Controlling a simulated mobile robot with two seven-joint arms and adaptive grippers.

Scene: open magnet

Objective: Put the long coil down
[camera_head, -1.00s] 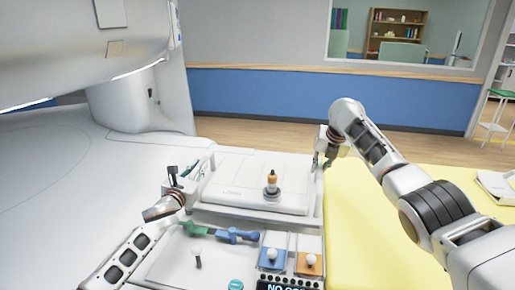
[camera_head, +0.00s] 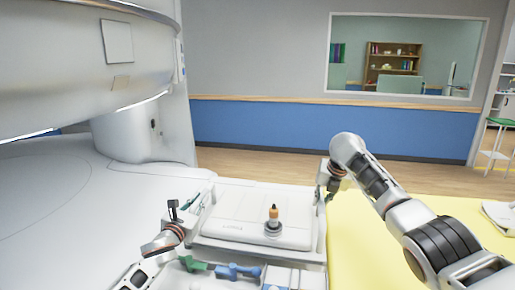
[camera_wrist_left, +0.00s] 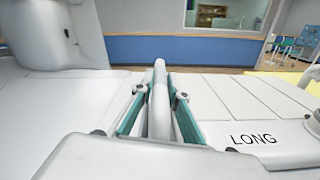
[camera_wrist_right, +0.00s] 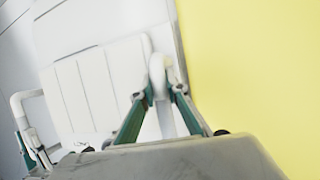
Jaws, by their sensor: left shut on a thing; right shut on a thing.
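The long coil (camera_head: 240,207) is a broad white panel with a handle on each side; the word LONG shows on it in the left wrist view (camera_wrist_left: 255,138). My left gripper (camera_head: 174,208) is shut on the coil's left handle (camera_wrist_left: 160,95). My right gripper (camera_head: 328,183) is shut on the coil's right handle (camera_wrist_right: 158,75), at the far right corner. Whether the coil's underside touches what is below it is hidden.
A green part (camera_head: 193,264) and a blue part (camera_head: 238,271) lie just in front of the coil. A yellow surface (camera_head: 400,225) is to the right. The large white scanner (camera_head: 85,50) overhangs the left, above a white table (camera_head: 60,200).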

